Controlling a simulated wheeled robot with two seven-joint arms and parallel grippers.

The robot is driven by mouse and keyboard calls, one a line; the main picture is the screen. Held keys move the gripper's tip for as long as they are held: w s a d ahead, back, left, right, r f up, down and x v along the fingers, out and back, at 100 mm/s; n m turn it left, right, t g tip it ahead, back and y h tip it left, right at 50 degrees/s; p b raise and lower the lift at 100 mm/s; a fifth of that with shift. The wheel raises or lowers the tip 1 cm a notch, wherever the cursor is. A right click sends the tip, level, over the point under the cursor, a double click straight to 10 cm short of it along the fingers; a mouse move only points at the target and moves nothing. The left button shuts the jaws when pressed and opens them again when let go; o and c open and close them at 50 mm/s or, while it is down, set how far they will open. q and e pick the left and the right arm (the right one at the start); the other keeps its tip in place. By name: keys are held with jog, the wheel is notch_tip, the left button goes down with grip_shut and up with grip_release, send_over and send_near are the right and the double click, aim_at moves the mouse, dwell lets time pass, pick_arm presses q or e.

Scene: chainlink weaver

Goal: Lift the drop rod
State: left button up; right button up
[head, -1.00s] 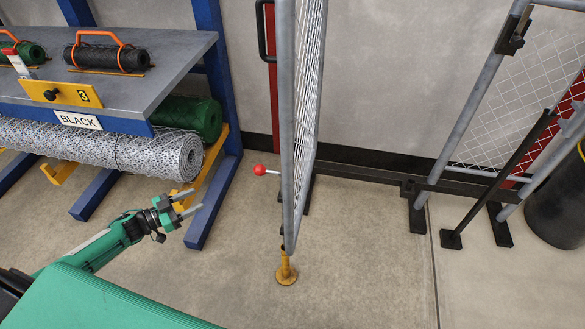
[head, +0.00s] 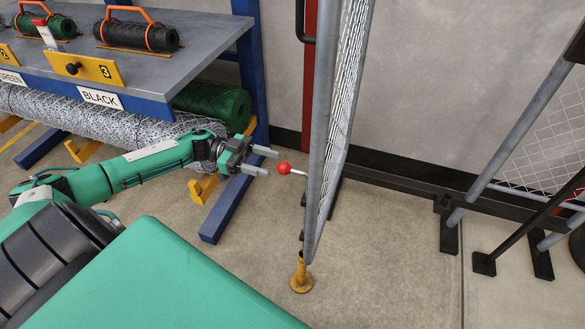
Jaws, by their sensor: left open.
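The drop rod's red ball knob (head: 284,168) sticks out to the left on a short pale handle from the edge of the open mesh gate (head: 325,130). The rod's lower end meets a yellow floor socket (head: 301,275) at the gate's foot; whether it sits inside is hard to tell. My left gripper (head: 271,162) is open and empty, its fingertips just left of the red knob, apparently not around it. My right gripper is not in view.
A blue rack with a grey top (head: 215,40) stands at left, holding wire rolls and a green roll (head: 215,108). Black-footed gate supports (head: 485,264) stand at right. The floor right of the socket is clear.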

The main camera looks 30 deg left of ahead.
aim_at(288, 168)
pick_arm(q)
jog(key=x, duration=0.7)
jog(key=shift+d, duration=0.2)
grip_shut()
jog(key=shift+r, duration=0.1)
notch_tip(288, 168, up, 4)
jog(key=p, duration=0.3)
jog(key=shift+w+f+p, duration=0.1)
jog(key=shift+f+p, duration=0.1)
jog(key=shift+p, duration=0.1)
notch_tip(288, 168, up, 4)
jog(key=p, duration=0.4)
jog(key=shift+r, duration=0.35)
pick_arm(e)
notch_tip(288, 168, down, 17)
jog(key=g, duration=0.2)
